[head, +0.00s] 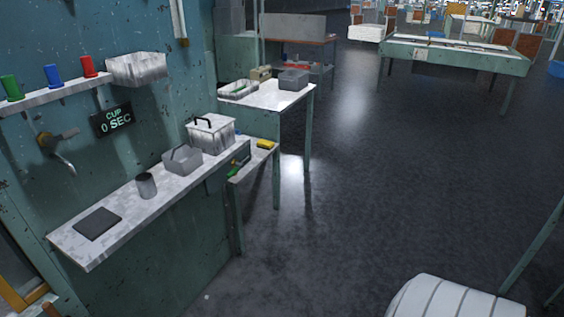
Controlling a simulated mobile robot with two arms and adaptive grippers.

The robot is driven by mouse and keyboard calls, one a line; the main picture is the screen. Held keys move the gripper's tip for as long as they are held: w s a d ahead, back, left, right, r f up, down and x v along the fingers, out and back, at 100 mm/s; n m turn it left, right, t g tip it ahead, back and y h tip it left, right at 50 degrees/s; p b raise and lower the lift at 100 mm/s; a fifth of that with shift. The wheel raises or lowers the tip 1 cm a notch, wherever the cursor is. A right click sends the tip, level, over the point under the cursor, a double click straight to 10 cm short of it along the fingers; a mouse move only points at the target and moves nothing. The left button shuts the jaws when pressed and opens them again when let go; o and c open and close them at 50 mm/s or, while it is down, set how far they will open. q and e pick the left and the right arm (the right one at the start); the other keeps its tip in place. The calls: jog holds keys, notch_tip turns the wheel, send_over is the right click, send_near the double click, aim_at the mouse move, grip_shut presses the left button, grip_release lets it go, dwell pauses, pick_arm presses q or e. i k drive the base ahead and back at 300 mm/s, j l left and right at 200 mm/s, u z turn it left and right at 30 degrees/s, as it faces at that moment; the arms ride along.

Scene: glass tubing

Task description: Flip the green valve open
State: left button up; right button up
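I cannot clearly make out a green valve. A green cylinder (12,88) stands upright on the wall shelf at the far left, beside a blue cylinder (52,76) and a red cylinder (88,67). A metal tap (60,150) with a dull, brownish handle sticks out of the wall below the shelf. A small green item (233,171) lies at the right end of the counter, too small to identify. Neither of my grippers is in view.
The counter (130,233) carries a dark pad (97,223), a metal cup (146,186), a grey basket (182,160) and a handled bin (211,134). A display (111,120) reads "CUP 0 SEC". A white ribbed object (450,298) is at lower right. The middle floor is clear.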

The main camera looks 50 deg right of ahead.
aim_at(239, 164)
jog(key=z, duration=1.2)
